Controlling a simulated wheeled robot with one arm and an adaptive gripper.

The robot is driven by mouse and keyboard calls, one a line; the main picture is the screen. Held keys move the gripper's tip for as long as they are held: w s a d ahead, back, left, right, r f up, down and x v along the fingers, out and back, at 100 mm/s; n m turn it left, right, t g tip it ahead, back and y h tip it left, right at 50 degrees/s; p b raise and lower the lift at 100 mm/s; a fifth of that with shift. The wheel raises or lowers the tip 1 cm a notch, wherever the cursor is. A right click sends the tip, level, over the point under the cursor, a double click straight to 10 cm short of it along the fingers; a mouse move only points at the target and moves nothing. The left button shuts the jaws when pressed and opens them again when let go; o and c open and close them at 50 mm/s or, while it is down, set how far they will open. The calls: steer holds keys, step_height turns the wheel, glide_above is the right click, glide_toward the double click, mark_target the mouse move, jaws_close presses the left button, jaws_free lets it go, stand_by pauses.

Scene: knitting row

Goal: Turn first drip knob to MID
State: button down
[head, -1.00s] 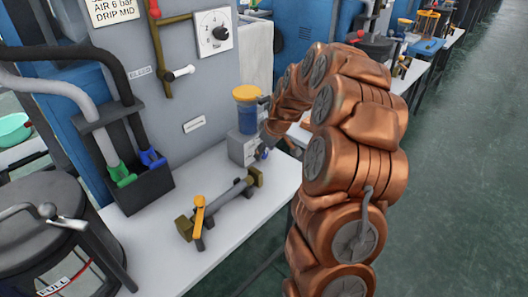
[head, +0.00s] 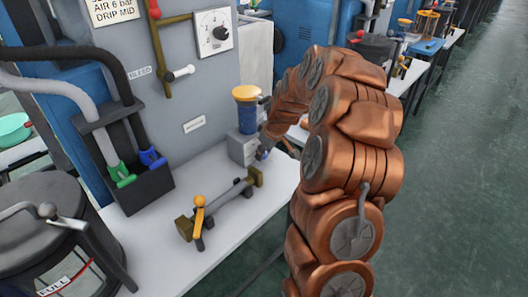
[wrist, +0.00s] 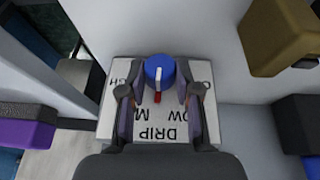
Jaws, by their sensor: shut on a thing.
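The first drip knob is a blue round knob (wrist: 160,70) with a white bar and a red tip. The bar runs nearly up and down in the wrist view, red tip at its lower end. It sits on a white plate (wrist: 112,86) with upside-down lettering, including DRIP, partly covered by my fingers. My gripper (wrist: 160,88) has one finger on each side of the knob and is shut on it. In the head view my gripper (head: 263,152) is at the grey block (head: 240,148) under the yellow-capped blue cylinder (head: 247,108); the knob's setting is too small to read there.
A brass-ended bar with a yellow lever (head: 199,214) lies on the white table (head: 150,235), left of my gripper. A grey cabinet (head: 185,95) with a white dial (head: 213,33) stands behind. A black holder (head: 135,190) with hoses and a dark drum (head: 40,215) are at left.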

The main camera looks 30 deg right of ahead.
steer(key=shift+w+d+y, duration=0.1)
steer(key=shift+w+y, duration=0.05)
steer(key=shift+y, duration=0.25)
steer(key=shift+d+m+g+y+b, duration=0.2)
steer(key=shift+m+g+y+b, duration=0.3)
steer(key=shift+y+b, duration=0.9)
steer(key=shift+y+p, duration=0.4)
steer(key=shift+p, duration=0.05)
steer(key=c, duration=0.8)
jaws_free()
steer(key=v, duration=1.2)
